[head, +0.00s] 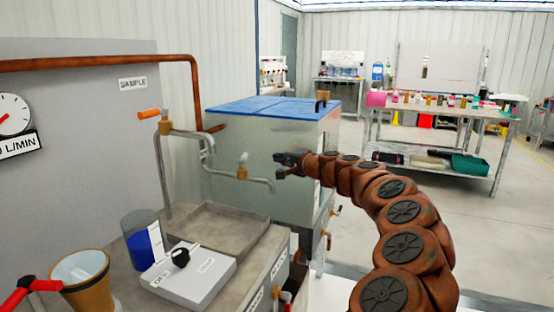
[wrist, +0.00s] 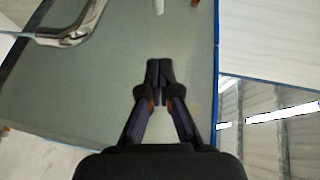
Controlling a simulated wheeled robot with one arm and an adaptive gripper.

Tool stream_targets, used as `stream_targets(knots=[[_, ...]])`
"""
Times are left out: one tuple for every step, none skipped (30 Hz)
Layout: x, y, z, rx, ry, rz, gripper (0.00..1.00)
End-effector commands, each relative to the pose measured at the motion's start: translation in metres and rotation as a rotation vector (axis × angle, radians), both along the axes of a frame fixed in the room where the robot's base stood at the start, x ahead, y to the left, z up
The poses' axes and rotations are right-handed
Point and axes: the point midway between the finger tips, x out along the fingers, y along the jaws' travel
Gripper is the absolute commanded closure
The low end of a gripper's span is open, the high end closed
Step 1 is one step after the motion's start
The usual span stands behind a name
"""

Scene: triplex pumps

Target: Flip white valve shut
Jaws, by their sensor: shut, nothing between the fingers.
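A small brass valve with a pale, upright handle (head: 242,160) sits on the bent metal spout in the middle of the head view. It is too small to tell whether its handle is white. My gripper (head: 280,165) is to the right of this valve, apart from it, in front of the tank. In the wrist view my gripper (wrist: 159,68) is shut, its fingertips together and empty. The curved chrome spout (wrist: 70,30) shows at the upper left there, clear of the fingers.
An orange-handled valve (head: 150,114) is on the pipe at left. A grey tray (head: 232,222), a blue-filled beaker (head: 143,242) and a white box with a black knob (head: 200,275) are below. The blue-lidded tank (head: 262,140) stands behind my gripper.

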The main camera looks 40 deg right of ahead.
Motion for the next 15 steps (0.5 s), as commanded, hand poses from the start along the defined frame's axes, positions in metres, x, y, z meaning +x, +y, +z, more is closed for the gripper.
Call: stream_targets(knots=[[0.007,0.002,-0.003,-0.002,0.002,0.002,1.00],[0.011,0.002,-0.004,-0.003,0.003,0.003,1.00],[0.015,0.002,-0.005,-0.001,0.004,0.003,1.00],[0.018,0.002,-0.006,-0.001,0.005,0.002,1.00],[0.021,0.002,-0.006,-0.002,0.005,0.004,1.00],[0.025,0.002,-0.006,-0.002,0.005,0.003,1.00],[0.028,0.002,-0.006,-0.002,0.004,0.002,1.00],[0.032,0.003,-0.006,-0.003,0.003,0.003,1.00],[0.036,0.004,-0.006,-0.003,0.002,0.004,1.00],[0.038,0.004,-0.007,-0.002,0.003,0.003,1.00],[0.041,0.004,-0.008,-0.001,0.003,0.003,1.00],[0.044,0.004,-0.009,0.000,0.004,0.002,1.00],[0.047,0.003,-0.010,0.000,0.005,0.001,1.00],[0.050,0.003,-0.010,-0.001,0.005,0.001,1.00],[0.053,0.003,-0.010,-0.001,0.005,0.000,1.00]])
